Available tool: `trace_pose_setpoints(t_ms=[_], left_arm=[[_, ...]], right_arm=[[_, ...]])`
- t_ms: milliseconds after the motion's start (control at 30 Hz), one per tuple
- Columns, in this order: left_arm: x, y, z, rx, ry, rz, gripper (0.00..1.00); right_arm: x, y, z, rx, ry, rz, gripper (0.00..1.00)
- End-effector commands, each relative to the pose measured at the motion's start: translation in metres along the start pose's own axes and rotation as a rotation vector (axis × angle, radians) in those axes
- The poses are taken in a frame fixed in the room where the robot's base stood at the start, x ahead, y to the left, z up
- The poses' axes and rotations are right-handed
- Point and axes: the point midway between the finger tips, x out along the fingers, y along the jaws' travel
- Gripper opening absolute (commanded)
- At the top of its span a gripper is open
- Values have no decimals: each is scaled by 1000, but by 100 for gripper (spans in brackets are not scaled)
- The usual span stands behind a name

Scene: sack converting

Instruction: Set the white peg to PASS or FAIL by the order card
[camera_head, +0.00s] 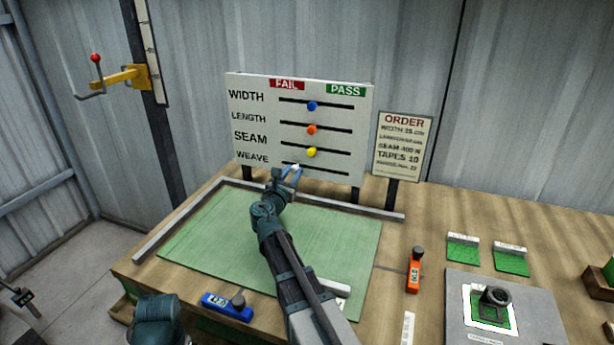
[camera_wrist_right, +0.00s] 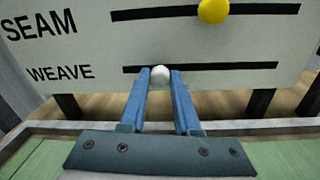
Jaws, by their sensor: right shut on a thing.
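The white peg (camera_wrist_right: 159,77) sits in the WEAVE slot, the lowest row of the board (camera_head: 262,100). In the right wrist view it lies between the fingertips of my right gripper (camera_wrist_right: 160,82), which is shut on it. In the head view my right gripper (camera_head: 290,175) reaches up to the board's lower edge and mostly hides the peg. The peg is toward the left part of its slot, on the FAIL (camera_head: 286,84) side; PASS (camera_head: 346,90) is at the right. The order card (camera_head: 403,145) stands right of the board; its WEAVE line is too small to read surely. My left gripper is not clearly visible.
Blue (camera_head: 312,106), orange (camera_head: 311,130) and yellow (camera_head: 312,152) pegs sit mid-slot in the rows above. A green mat (camera_head: 340,240) lies below the board. A blue tool (camera_head: 228,307) and an orange tool (camera_head: 414,270) lie on the bench.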

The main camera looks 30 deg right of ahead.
Motion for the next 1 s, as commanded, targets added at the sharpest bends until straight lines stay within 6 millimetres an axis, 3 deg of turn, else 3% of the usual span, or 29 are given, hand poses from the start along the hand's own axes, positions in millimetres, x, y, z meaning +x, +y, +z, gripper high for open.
trace_pose_setpoints(t_ms=[33,200,533,567,700,1000], left_arm=[[0,0,0,0,0,0,89],[0,0,0,0,0,0,89],[0,0,0,0,0,0,89],[0,0,0,0,0,0,89],[0,0,0,0,0,0,89],[0,0,0,0,0,0,89]], right_arm=[[3,15,-2,0,1,4,0],[2,34,-6,0,0,2,0],[1,37,-6,-1,0,5,0],[1,37,-6,-1,0,5,34],[2,36,-6,-1,0,4,59],[1,35,-6,0,0,1,61]])
